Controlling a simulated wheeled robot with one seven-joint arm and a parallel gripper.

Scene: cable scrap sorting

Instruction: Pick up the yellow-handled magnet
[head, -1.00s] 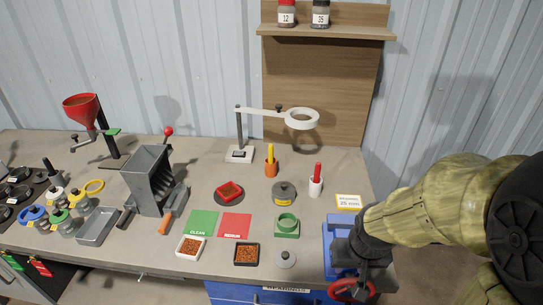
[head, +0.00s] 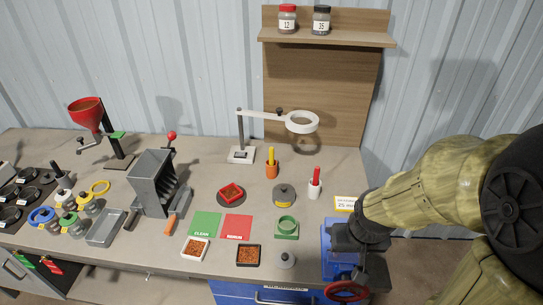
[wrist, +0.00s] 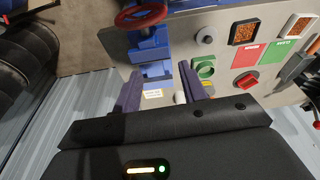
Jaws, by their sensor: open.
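In the head view my gripper (head: 372,258) is at the right end of the bench over the blue vise, well to the right of and nearer than the magnet. A red-handled tool (head: 316,177) stands in a white holder (head: 314,191) between them.
The blue vise (head: 334,237) with a red handwheel (head: 346,291) lies by my gripper. The ring lamp (head: 302,122) overhangs near the magnet.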

